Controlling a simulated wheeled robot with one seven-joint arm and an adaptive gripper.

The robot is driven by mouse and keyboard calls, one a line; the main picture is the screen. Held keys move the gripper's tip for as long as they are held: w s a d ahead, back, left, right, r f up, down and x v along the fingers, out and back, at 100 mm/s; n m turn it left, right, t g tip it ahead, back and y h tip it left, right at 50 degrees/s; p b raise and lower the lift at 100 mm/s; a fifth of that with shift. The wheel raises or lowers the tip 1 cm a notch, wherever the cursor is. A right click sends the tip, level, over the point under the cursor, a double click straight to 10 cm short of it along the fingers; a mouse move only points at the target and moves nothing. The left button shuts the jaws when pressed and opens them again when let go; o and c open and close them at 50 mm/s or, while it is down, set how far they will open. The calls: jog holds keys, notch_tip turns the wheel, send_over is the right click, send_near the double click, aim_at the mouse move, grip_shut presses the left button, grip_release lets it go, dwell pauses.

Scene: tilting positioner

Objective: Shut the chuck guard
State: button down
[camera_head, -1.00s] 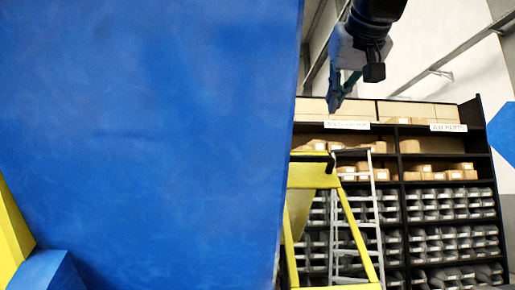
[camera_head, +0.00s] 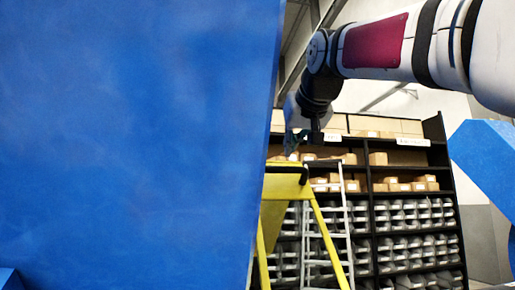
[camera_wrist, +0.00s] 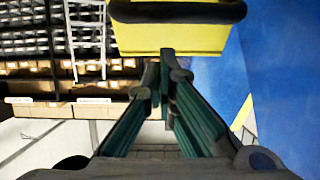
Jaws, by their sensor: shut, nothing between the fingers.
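A yellow frame (camera_head: 285,185) with a black bar handle (camera_head: 286,168) on its top, which looks like the chuck guard, stands beside the right edge of the big blue panel. The chuck itself cannot be made out. In the wrist view the yellow plate (camera_wrist: 170,40) and the black handle (camera_wrist: 178,11) lie just beyond my gripper's fingertips (camera_wrist: 167,62). My gripper (camera_head: 294,142) is shut and empty, a little above the handle in the head view. Whether the fingertips touch the yellow part cannot be told.
The blue panel (camera_head: 130,140) fills the left half of the head view and stands close on the right in the wrist view. A grey ladder (camera_head: 327,230) and a black shelf rack (camera_head: 420,180) stand behind. A blue part (camera_head: 488,160) is at far right.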

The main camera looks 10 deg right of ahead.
jog(key=shift+f, duration=0.8)
jog(key=shift+s+f+b, duration=0.1)
jog(key=shift+b, duration=0.2)
